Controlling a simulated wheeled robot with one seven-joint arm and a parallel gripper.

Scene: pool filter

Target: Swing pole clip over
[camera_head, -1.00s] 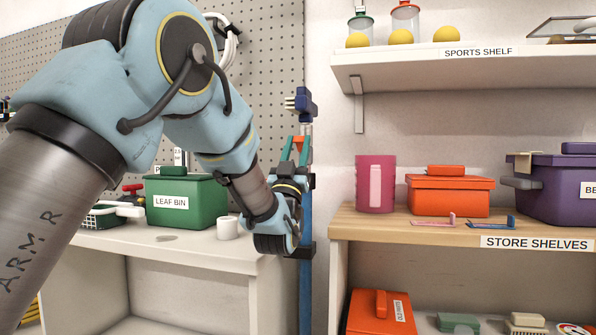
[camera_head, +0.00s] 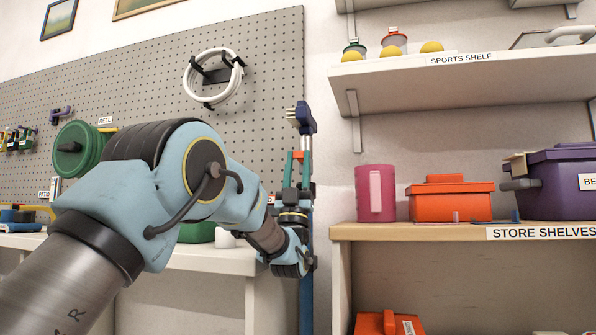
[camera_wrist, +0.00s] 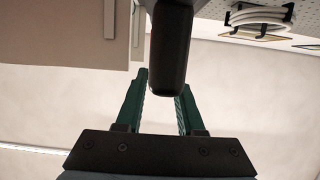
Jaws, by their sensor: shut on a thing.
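A blue pole (camera_head: 306,285) stands upright beside the pegboard's right edge, topped by a dark blue head (camera_head: 302,118). My gripper (camera_head: 297,168) is at the pole below that head, its green fingers pointing up. A small orange-red piece (camera_head: 298,155) shows at the fingertips; I cannot tell whether it is the pole clip. In the wrist view a dark rounded bar (camera_wrist: 170,45) comes down between the fingers of my gripper (camera_wrist: 163,82), which is shut on it. The bar seems to be the clip. Its joint to the pole is hidden.
The pegboard (camera_head: 150,85) with a coiled white hose (camera_head: 213,78) is at left. Store shelves (camera_head: 440,232) stand close right of the pole, holding a pink mug (camera_head: 375,192) and an orange box (camera_head: 450,200). The sports shelf (camera_head: 400,75) is above.

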